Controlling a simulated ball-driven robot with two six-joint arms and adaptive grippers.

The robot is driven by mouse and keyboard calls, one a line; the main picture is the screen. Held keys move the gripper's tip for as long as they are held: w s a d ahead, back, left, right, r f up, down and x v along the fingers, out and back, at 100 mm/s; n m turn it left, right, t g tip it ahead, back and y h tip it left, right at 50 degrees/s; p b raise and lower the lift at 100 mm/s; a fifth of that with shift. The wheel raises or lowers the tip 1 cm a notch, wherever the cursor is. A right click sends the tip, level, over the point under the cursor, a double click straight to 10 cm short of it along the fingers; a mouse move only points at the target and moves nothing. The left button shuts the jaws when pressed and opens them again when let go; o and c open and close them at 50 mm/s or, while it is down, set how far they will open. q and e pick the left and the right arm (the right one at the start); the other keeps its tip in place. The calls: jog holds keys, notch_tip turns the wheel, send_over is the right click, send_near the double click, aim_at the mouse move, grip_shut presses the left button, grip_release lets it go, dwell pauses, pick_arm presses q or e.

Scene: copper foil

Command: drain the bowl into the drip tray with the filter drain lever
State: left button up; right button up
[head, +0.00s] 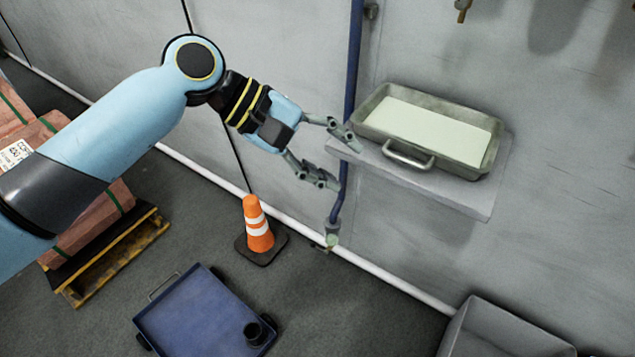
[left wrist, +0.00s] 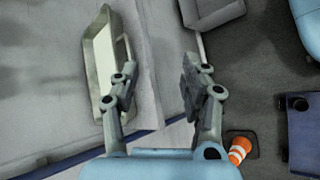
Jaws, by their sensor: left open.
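A grey metal tray (head: 490,160) with a front handle and a pale inside sits on a wall shelf at the right of the head view. It also shows at the left of the left wrist view (left wrist: 104,105). My left gripper (head: 340,160) is open and empty, left of the tray and shelf. Its fingers overlap the blue wall pipe in the head view; I cannot tell how far apart they are. Both fingers show in the left wrist view (left wrist: 158,85). A brass fitting (head: 462,6) is cut off at the top edge. I cannot make out the bowl or its lever.
The shelf (head: 470,203) juts from the grey wall. The blue pipe (head: 352,65) runs down the wall to a small valve (head: 332,240). An orange cone (head: 257,225), a blue cart (head: 195,315), a loaded pallet (head: 110,265) and a grey bin (head: 500,330) stand on the floor.

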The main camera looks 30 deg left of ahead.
pick_arm(q)
jog(key=s+f+m, duration=0.1)
jog(key=s+f+m+y, duration=0.1)
jog(key=s+f, duration=0.1)
jog(key=shift+s+a+f+m+g+y, duration=0.2)
jog(key=shift+a+m+g+y, duration=0.1)
jog(key=shift+a+m+y, duration=0.1)
jog(key=shift+w, duration=0.1)
